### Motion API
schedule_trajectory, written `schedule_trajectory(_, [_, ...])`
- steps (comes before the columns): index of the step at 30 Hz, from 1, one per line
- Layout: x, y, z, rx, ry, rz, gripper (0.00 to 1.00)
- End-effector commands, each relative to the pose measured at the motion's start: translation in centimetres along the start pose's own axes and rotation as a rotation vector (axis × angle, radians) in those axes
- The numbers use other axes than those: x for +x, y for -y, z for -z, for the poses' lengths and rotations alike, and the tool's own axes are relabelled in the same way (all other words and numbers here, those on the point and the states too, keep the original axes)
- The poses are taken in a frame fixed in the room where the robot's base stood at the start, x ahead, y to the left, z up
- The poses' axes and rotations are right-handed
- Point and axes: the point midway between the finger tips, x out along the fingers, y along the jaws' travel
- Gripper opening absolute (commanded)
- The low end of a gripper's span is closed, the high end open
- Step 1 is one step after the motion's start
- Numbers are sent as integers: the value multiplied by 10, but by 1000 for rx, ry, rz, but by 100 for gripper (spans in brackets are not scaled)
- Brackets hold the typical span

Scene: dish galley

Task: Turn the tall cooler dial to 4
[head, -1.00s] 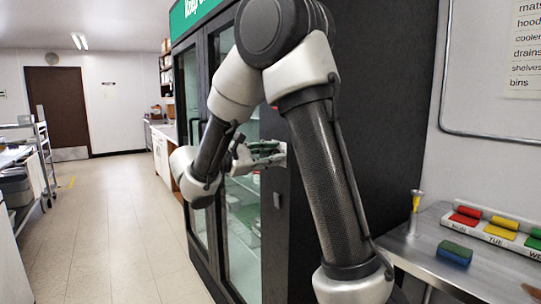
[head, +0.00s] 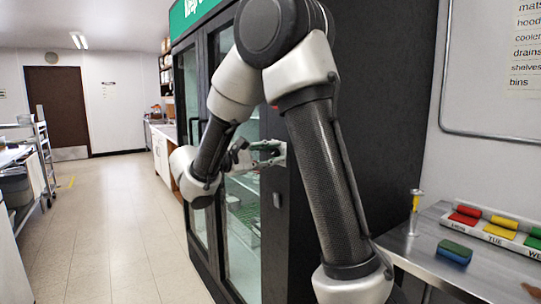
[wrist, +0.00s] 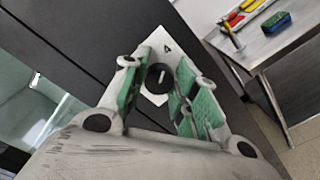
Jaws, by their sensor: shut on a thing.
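The tall cooler (head: 390,90) is a black cabinet with glass doors. In the wrist view its dial (wrist: 155,77) is a dark round knob with a short white mark, on a white plate (wrist: 156,39). A "4" is printed on the plate, and the white mark points roughly toward it. My gripper (wrist: 158,82) has its green-padded fingers on either side of the dial, shut on it. In the head view my gripper (head: 268,150) is at the cooler's front edge, and the dial cannot be made out there.
A rolling rack (head: 43,155) stands at far left. The tiled aisle (head: 110,220) is clear.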

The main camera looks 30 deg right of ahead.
Motion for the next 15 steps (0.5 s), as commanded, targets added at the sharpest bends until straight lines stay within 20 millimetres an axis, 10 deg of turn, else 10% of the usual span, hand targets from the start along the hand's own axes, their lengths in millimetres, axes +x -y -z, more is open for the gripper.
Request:
schedule_trajectory(2, [0, 1, 0, -2, 0, 1, 5])
schedule_trajectory(3, [0, 1, 0, -2, 0, 1, 31])
schedule_trajectory(6, [0, 1, 0, -2, 0, 1, 49])
schedule_trajectory(15, [0, 0, 0, -1, 0, 0, 49])
